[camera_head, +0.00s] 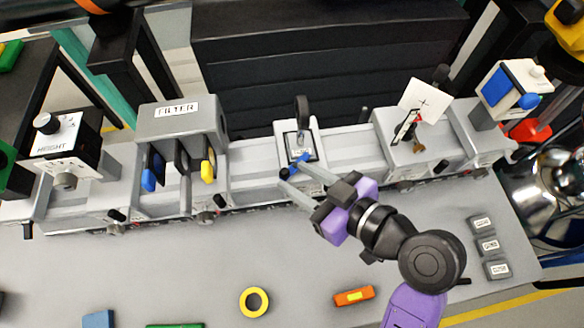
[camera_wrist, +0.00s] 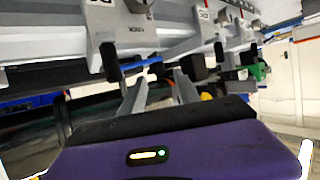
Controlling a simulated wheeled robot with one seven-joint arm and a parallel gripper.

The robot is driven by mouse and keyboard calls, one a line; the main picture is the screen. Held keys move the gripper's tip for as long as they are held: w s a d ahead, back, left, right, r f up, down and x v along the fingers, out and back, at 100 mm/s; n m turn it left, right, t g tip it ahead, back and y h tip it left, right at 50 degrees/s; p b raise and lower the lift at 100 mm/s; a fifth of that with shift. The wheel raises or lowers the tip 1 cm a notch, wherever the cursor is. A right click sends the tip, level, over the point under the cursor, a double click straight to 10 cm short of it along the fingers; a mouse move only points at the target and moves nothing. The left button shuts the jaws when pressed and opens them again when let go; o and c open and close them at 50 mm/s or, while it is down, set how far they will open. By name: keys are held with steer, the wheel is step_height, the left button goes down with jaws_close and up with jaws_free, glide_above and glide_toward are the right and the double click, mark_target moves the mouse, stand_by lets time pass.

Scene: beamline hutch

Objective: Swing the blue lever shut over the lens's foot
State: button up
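The lens (camera_head: 302,108) is a dark upright ring. Its foot sits in a square, dark-edged seat on the light grey carrier (camera_head: 313,128) in the middle of the rail. The blue lever (camera_head: 298,162) lies at the carrier's front edge, with a dark knob (camera_head: 284,173) at its lower left end. In the wrist view the blue lever (camera_wrist: 143,63) shows just past the fingertips. My gripper (camera_head: 291,174) is open, its two pale fingers apart and reaching up-left to the lever. The wrist view also shows my gripper (camera_wrist: 157,82) open. I cannot tell whether a finger touches the lever.
The filter housing (camera_head: 180,120) stands left of the lens, and a white target card (camera_head: 425,100) stands to the right. Along the rail's front are several dark knobs.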

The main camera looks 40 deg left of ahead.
steer(key=shift+x, duration=1.4)
jaws_close()
